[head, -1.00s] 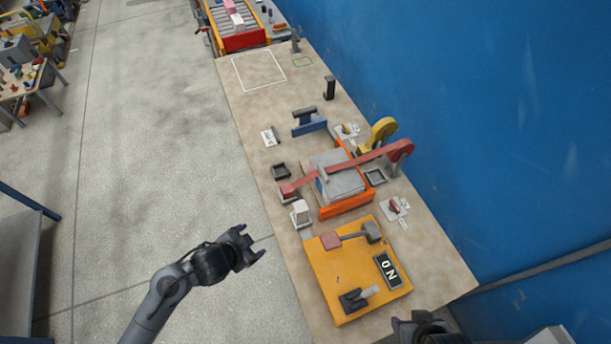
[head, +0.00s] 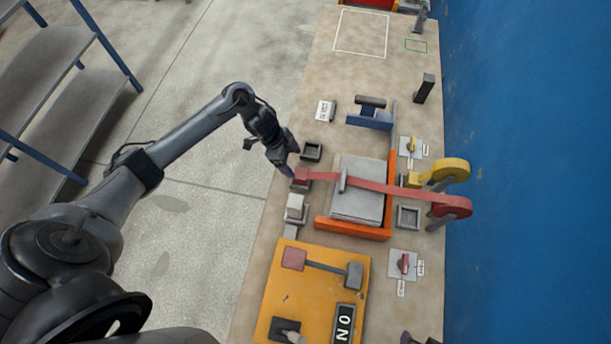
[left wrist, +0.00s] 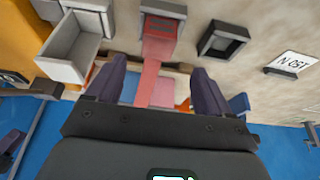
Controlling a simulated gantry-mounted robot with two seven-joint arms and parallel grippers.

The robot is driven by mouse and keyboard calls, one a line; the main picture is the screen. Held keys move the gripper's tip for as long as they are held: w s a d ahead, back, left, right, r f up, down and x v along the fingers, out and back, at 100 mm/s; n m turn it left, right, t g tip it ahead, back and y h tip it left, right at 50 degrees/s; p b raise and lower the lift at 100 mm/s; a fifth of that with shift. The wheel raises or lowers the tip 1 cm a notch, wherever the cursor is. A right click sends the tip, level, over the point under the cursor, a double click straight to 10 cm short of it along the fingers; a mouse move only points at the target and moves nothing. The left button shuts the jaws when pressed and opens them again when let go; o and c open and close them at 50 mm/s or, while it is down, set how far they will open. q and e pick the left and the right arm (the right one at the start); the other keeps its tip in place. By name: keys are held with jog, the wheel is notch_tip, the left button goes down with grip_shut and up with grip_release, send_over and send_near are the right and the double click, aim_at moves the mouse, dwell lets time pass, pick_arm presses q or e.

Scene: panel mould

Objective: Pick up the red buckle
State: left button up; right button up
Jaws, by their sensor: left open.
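The red buckle (head: 301,178) is the block at the left end of a red strap (head: 380,188) stretched over a grey panel mould (head: 357,205) in the head view. In the left wrist view the buckle (left wrist: 160,32) shows at top centre, with its strap running down between my fingers. My left gripper (head: 286,166) is open beside the buckle at the table's left edge; its spread fingers (left wrist: 158,88) hold nothing. Whether a finger touches the buckle I cannot tell. Only a dark tip of my right gripper (head: 410,339) shows at the bottom edge.
A small black tray (head: 312,152) and a white box (head: 295,207) flank the buckle. A yellow strap reel (head: 452,171) and a blue wall (head: 530,150) are on the right.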

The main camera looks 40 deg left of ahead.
aim_at(301, 173)
pick_arm(q)
jog(key=x, duration=0.3)
jog(key=shift+d+f, duration=0.1)
jog(key=shift+f, duration=0.1)
jog(key=shift+b+x, duration=0.4)
jog(key=shift+x, duration=1.8)
jog(key=shift+s, duration=0.15)
jog(key=shift+c, duration=0.2)
